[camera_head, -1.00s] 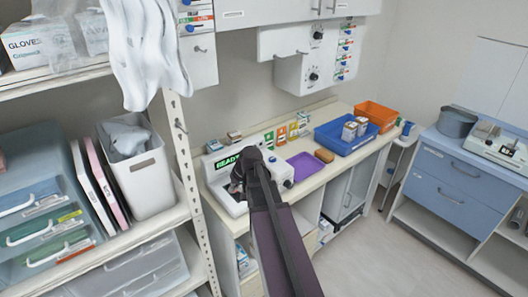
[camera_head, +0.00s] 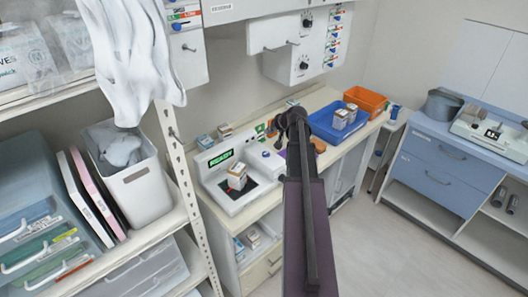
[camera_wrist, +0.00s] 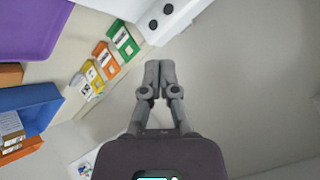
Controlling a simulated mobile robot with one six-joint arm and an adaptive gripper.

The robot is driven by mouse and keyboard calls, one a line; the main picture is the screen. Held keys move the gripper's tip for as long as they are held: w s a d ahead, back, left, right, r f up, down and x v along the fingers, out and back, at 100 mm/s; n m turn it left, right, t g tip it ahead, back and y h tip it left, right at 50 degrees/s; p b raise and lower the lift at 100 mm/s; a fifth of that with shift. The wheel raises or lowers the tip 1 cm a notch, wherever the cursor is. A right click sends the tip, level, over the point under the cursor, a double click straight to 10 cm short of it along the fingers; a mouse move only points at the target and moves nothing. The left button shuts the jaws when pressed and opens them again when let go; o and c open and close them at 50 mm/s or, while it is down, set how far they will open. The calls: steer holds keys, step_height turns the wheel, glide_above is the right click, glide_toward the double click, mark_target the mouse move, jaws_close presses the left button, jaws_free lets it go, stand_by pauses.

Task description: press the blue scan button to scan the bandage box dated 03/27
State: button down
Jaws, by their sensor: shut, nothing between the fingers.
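The white scanner (camera_head: 232,197) stands on the counter, its display (camera_head: 221,158) reading READY in green. A small bandage box (camera_head: 237,176) with a brown top sits on its dark scan area; its date is too small to read. The blue scan button (camera_head: 266,154) is on the scanner's right part. My gripper (camera_wrist: 159,68) is shut and empty in the wrist view, with its fingers together. In the head view my arm ends to the right of the blue button, apart from it; the fingertips cannot be made out there.
A blue bin (camera_head: 322,130) with boxes and an orange bin (camera_head: 366,99) stand further right. A purple tray (camera_wrist: 28,25) and coloured cards (camera_wrist: 103,62) show in the wrist view. A shelf rack (camera_head: 172,135) stands left; a knobbed wall unit (camera_head: 290,66) hangs above.

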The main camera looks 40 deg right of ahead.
mark_target(264, 152)
steer(key=shift+w+a, duration=0.15)
steer(key=shift+a, duration=0.1)
steer(key=shift+f, duration=0.1)
step_height(264, 152, down, 9)
steer(key=b, duration=0.9)
steer(key=shift+a+r, duration=0.1)
steer(key=shift+r, duration=0.1)
steer(key=shift+f+b, duration=0.75)
steer(key=shift+f, duration=0.1)
stand_by(2.2)
steer(key=shift+r, duration=0.2)
stand_by(0.3)
steer(key=shift+r+p, duration=0.65)
steer(key=shift+p, duration=0.2)
steer(key=shift+r, duration=0.1)
